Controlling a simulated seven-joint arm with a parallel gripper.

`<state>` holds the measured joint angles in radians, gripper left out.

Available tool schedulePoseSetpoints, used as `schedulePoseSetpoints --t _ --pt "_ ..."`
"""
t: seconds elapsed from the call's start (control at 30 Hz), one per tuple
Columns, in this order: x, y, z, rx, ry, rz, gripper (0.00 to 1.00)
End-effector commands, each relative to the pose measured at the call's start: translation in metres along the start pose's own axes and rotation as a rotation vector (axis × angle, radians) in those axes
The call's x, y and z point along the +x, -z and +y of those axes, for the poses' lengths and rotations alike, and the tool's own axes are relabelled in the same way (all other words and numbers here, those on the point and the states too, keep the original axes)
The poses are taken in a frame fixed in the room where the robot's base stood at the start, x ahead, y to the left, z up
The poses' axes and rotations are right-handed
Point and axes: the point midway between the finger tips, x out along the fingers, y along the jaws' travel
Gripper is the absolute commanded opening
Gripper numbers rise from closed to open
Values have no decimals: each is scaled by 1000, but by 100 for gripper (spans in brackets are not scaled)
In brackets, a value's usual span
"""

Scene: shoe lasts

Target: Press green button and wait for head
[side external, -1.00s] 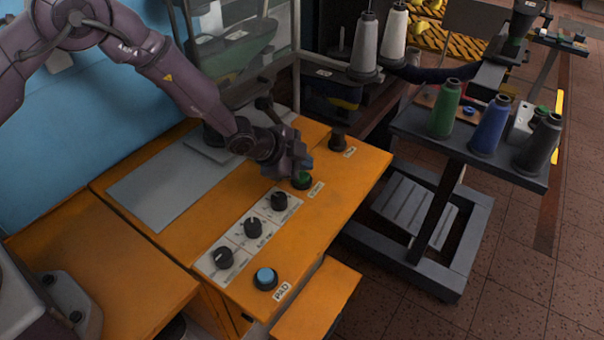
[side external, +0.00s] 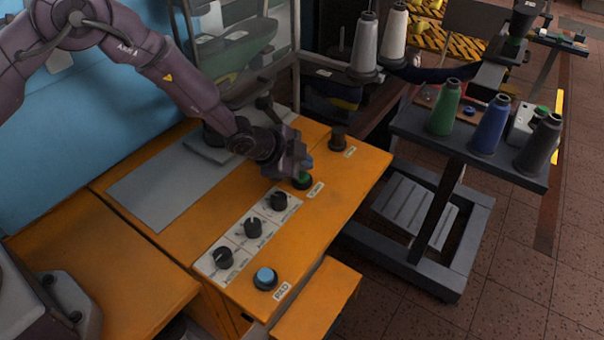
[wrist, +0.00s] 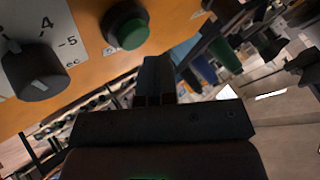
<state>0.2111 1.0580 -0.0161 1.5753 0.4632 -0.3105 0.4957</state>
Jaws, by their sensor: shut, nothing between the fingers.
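The green button (side external: 302,181) sits in a dark round collar on the orange machine top, by a small white label. My gripper (side external: 305,164) is shut and empty, its tips just above and behind the button in the side view. I cannot tell whether they touch it. In the wrist view the green button (wrist: 131,34) shows uncovered, up and left of my shut fingers (wrist: 157,68). A green curved piece (side external: 238,42) shows inside the machine's frame at the back; I cannot tell whether it is the head.
Several black knobs (side external: 251,228) stand on a white panel, with a blue PAD button (side external: 265,278) in front. A dark knob (side external: 338,138) stands behind the green button. A cart with thread cones (side external: 490,125) is at the right. The grey plate (side external: 165,185) is bare.

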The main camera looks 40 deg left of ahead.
Motion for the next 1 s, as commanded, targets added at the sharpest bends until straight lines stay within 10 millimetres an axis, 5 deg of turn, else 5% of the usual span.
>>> schedulePoseSetpoints --t 1.0 --pt "7 -5 5 0 0 0 0"
